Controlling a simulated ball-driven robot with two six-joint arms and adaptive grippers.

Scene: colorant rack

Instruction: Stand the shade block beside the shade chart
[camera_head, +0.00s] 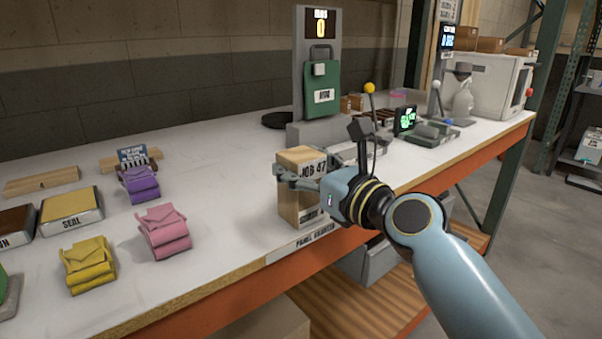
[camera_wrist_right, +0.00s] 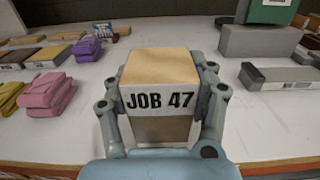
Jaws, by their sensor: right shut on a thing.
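A wooden block with a white band reading JOB 47 (camera_head: 300,207) is upright near the table's front edge; I take it for the shade block. My right gripper (camera_head: 303,180) is shut around its upper part. In the right wrist view the block (camera_wrist_right: 160,68) sits between the two fingers of the gripper (camera_wrist_right: 163,100). I cannot tell whether its base touches the table. A small printed card (camera_head: 132,155) stands at the back left behind the purple pouch and may be the shade chart; its text is too small to read fully. My left gripper is not in view.
Purple (camera_head: 139,183), pink (camera_head: 164,230) and yellow (camera_head: 88,265) pouches lie on the left, near a SEAL box (camera_head: 71,210). A grey stand with a green panel (camera_head: 322,85) is behind the block. The white table (camera_head: 225,180) is clear between pouches and block.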

